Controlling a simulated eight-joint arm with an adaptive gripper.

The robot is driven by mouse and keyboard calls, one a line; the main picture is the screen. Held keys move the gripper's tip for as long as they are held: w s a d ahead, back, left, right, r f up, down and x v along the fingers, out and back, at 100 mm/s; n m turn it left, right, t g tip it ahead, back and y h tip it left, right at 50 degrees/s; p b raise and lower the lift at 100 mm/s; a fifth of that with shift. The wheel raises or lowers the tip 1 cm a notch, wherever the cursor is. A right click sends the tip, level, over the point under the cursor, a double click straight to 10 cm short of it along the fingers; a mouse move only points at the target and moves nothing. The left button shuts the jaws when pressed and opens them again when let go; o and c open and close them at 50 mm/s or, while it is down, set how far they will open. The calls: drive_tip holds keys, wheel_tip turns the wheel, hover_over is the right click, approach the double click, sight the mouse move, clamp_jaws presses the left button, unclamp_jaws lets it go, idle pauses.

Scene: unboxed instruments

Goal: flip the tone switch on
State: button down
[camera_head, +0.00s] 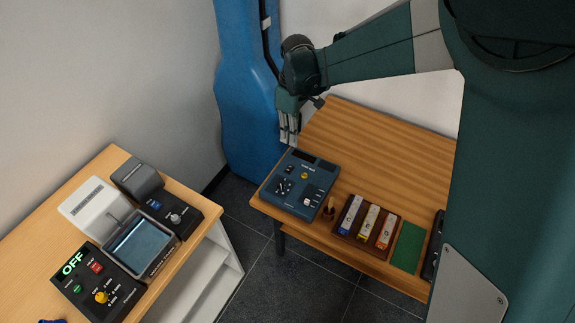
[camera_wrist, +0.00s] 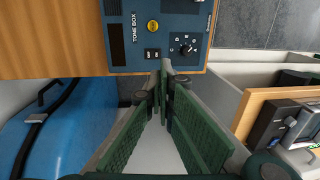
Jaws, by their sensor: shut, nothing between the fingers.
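The blue tone box (camera_head: 267,193) sits at the near left end of the wooden table. It also shows at the top of the wrist view (camera_wrist: 172,27), with its label, a yellow button (camera_wrist: 153,27), a pointer knob (camera_wrist: 187,49) and a small pair of dark switches (camera_wrist: 152,54). In the head view a pale switch (camera_head: 307,201) shows on its front right; I cannot read which control is the tone switch or its position. My gripper (camera_head: 290,141) is shut and empty, pointing down near the box's back left edge. Its fingertips (camera_wrist: 166,70) appear apart from the controls.
Right of the box are a small wooden peg (camera_head: 328,209), a rack of colored blocks (camera_head: 346,238) and a green mat (camera_head: 408,246). A blue instrument case (camera_head: 240,100) stands behind. A second desk (camera_head: 90,187) with devices, one reading OFF, is at left.

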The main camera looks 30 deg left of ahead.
sight(288, 170)
drive_tip(key=shift+f, duration=0.1)
drive_tip(key=f, duration=0.4)
drive_tip(key=s+f, duration=0.1)
drive_tip(key=f, duration=0.8)
drive_tip(key=shift+s+f+b, duration=0.25)
drive_tip(key=shift+s+b, duration=0.1)
drive_tip(key=shift+b, duration=0.05)
drive_tip(key=shift+f, duration=0.1)
drive_tip(key=shift+s+f+t+b, duration=0.25)
drive_tip(key=shift+f+t+b, duration=0.2)
drive_tip(key=shift+b, duration=0.1)
drive_tip(key=shift+w+r, duration=0.2)
drive_tip(key=shift+w, duration=0.2)
drive_tip(key=shift+w+r, duration=0.15)
drive_tip(key=shift+w, duration=0.3)
